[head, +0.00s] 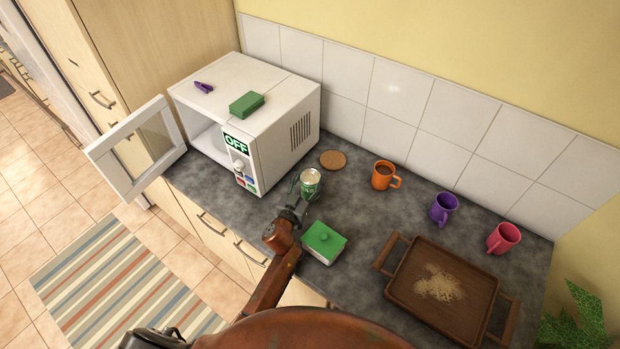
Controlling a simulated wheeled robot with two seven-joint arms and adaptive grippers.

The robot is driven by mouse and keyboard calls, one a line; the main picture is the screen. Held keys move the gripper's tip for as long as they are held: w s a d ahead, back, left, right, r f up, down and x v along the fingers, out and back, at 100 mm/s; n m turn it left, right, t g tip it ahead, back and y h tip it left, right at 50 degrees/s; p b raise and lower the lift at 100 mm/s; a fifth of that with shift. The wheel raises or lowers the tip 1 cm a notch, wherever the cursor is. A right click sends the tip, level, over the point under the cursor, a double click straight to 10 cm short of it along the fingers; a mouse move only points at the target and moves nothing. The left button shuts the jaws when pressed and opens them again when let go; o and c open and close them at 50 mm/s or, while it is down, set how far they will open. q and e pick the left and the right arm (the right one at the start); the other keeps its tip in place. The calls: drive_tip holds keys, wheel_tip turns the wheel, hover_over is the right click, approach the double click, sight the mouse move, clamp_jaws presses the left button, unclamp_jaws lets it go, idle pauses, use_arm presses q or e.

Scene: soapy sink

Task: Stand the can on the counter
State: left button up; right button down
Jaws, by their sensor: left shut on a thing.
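The can (310,181) is green with a pale top. It appears upright, at the counter (350,215) just right of the microwave's front corner. My left gripper (303,188) is shut on the can, reaching it from the lower left. I cannot tell whether the can's base touches the counter, since the gripper and the view from above hide it. My right gripper is not in view.
A microwave (285,130) with its door (135,150) open stands left. A cork coaster (333,160), orange mug (384,175), purple mug (443,209), pink mug (503,238) and wooden tray (405,290) are to the right.

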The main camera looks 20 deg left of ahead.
use_arm(q)
drive_tip(key=shift+r, duration=0.1)
drive_tip(key=o, duration=1.3)
drive_tip(key=shift+f, duration=0.2)
drive_tip(key=o, duration=0.5)
drive_tip(key=shift+c, duration=0.2)
drive_tip(key=shift+r, duration=0.1)
drive_tip(key=shift+r, duration=0.15)
drive_tip(key=s+a, duration=0.1)
drive_tip(key=s, duration=1.1)
drive_tip(key=shift+a, duration=0.25)
